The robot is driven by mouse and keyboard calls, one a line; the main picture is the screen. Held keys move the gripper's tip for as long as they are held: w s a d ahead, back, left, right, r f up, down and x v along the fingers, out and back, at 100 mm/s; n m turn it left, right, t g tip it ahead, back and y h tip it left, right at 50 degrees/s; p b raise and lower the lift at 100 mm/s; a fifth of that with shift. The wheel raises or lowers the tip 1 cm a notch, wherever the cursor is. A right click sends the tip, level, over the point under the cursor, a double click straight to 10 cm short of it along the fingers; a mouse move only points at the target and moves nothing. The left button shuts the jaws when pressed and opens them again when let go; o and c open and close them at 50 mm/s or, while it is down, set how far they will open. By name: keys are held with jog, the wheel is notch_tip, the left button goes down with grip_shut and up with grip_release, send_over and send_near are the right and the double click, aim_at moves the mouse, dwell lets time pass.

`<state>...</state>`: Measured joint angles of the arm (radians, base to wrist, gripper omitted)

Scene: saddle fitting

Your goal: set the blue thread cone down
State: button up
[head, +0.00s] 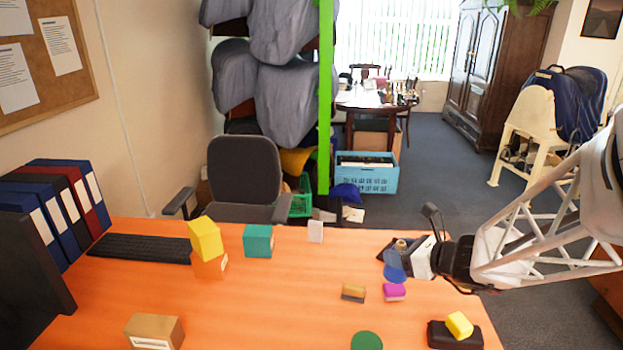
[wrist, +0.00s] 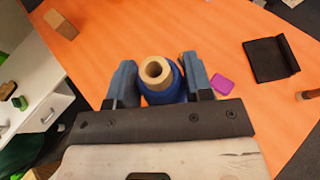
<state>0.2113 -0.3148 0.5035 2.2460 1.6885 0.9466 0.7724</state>
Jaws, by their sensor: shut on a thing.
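The blue thread cone (wrist: 162,93) stands between the two fingers of my gripper (wrist: 160,85) in the wrist view, its tan tube top facing the camera. My gripper is shut on it. In the head view the cone (head: 395,267) is partly covered by my gripper (head: 407,257), over the right part of the orange table (head: 290,310). I cannot tell whether its base touches the table.
A magenta block (head: 394,292) and a tan-and-grey block (head: 353,292) lie just in front of the cone. A green disc (head: 366,341) lies at the front edge. A yellow block (head: 459,324) sits on a black item (head: 440,337). The table's middle is clear.

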jog(key=w+a+n+g, duration=0.1)
jog(key=w+a, duration=0.5)
jog(key=a, duration=0.5)
jog(key=w+a+r+y, duration=0.1)
jog(key=w+a, duration=0.4)
jog(key=a, duration=0.7)
jog(key=w+a+n+g, duration=0.1)
jog(key=w+a, duration=0.5)
jog(key=a, duration=0.5)
jog(key=s+a+f+n+g+y, duration=0.1)
jog(key=s+a, duration=0.2)
jog(key=a, duration=1.4)
jog(key=s+a+f+n+g, duration=0.1)
jog(key=s+a, duration=0.3)
jog(key=a, duration=1.4)
notch_tip(320, 180, down, 12)
jog(key=shift+w+r, duration=0.15)
jog(key=shift+r, duration=0.1)
jog(key=shift+a+f, duration=0.1)
jog(key=shift+f, duration=3)
